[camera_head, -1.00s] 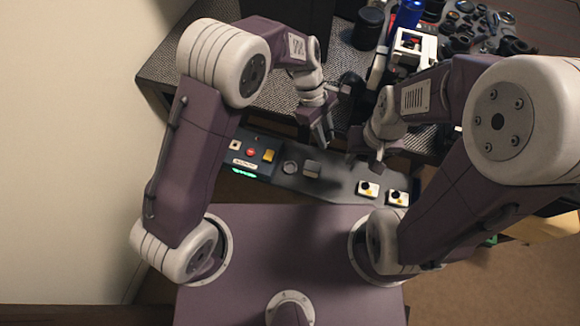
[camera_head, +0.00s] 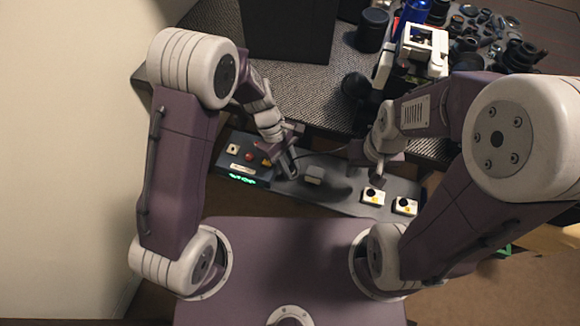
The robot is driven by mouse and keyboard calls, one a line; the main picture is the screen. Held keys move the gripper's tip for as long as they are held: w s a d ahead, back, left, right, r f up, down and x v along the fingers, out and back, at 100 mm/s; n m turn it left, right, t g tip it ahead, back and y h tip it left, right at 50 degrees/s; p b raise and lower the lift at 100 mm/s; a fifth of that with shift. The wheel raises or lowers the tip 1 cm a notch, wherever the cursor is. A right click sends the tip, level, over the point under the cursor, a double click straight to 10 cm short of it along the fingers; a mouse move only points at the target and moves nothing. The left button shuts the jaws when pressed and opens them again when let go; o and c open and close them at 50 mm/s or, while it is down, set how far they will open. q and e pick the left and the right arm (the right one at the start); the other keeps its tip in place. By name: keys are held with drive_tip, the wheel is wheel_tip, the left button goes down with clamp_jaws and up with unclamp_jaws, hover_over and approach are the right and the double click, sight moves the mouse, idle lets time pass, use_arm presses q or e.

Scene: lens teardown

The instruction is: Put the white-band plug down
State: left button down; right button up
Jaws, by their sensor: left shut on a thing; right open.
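My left gripper (camera_head: 288,168) is shut, low over the left-middle part of the dark console (camera_head: 340,192). The thing in its jaws is too small and too covered by the fingers to make out, so I cannot tell a white band on it. A thin dark cable (camera_head: 322,152) curves from near the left fingers toward the right. A small grey block (camera_head: 313,175) is on the console just right of the fingers. My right gripper (camera_head: 372,172) is open, above the console's right half and apart from the left one.
The console's left end has a red button (camera_head: 249,156) and a lit green display (camera_head: 242,179). Two small white boxes (camera_head: 373,196) sit at its right. Behind is a grey textured table (camera_head: 310,95) with a white device (camera_head: 425,45), a black cylinder (camera_head: 372,30) and several dark lens parts.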

use_arm(q)
drive_tip(key=shift+r, duration=0.1)
drive_tip(key=shift+f, duration=0.4)
drive_tip(key=shift+s+a+f, duration=0.1)
drive_tip(key=shift+s+f, duration=0.1)
drive_tip(key=shift+f, duration=0.05)
drive_tip(key=c, duration=1.3)
unclamp_jaws()
drive_tip(key=shift+f, duration=0.1)
drive_tip(key=shift+o, duration=0.2)
drive_tip(key=p+v, duration=0.4)
drive_tip(key=v, duration=0.9)
drive_tip(key=shift+d+r, duration=0.35)
drive_tip(key=s+a+m+t+y, duration=0.1)
drive_tip(key=s+a+m+t, duration=0.1)
drive_tip(key=s+a+m, duration=0.2)
drive_tip(key=s+a+m+t+y, duration=0.2)
drive_tip(key=a+m, duration=0.3)
drive_tip(key=a, duration=0.5)
drive_tip(key=shift+s+r+m, duration=0.4)
drive_tip(key=shift+s, duration=0.5)
